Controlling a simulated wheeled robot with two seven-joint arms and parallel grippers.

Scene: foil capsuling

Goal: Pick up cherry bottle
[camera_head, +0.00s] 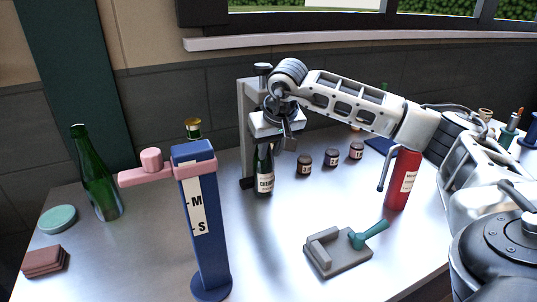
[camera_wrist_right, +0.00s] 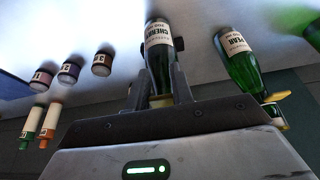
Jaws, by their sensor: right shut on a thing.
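The cherry bottle (camera_head: 264,180) is dark green with a white label and stands upright towards the back middle of the table. Its neck is partly hidden by my right gripper (camera_head: 277,142), which comes in from the right. In the right wrist view, the cherry bottle (camera_wrist_right: 159,48) sits between the two fingers of my right gripper (camera_wrist_right: 158,82), which is shut on its neck. I cannot tell whether its base touches the table. My left gripper is not in view.
A grey press frame (camera_head: 245,150) stands just behind the bottle. Small dark jars (camera_head: 331,157) and a red cylinder (camera_head: 402,180) are to the right. A blue gauge post (camera_head: 208,240) and green bottle (camera_head: 98,180) are left. A pear bottle (camera_wrist_right: 240,62) shows in the wrist view.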

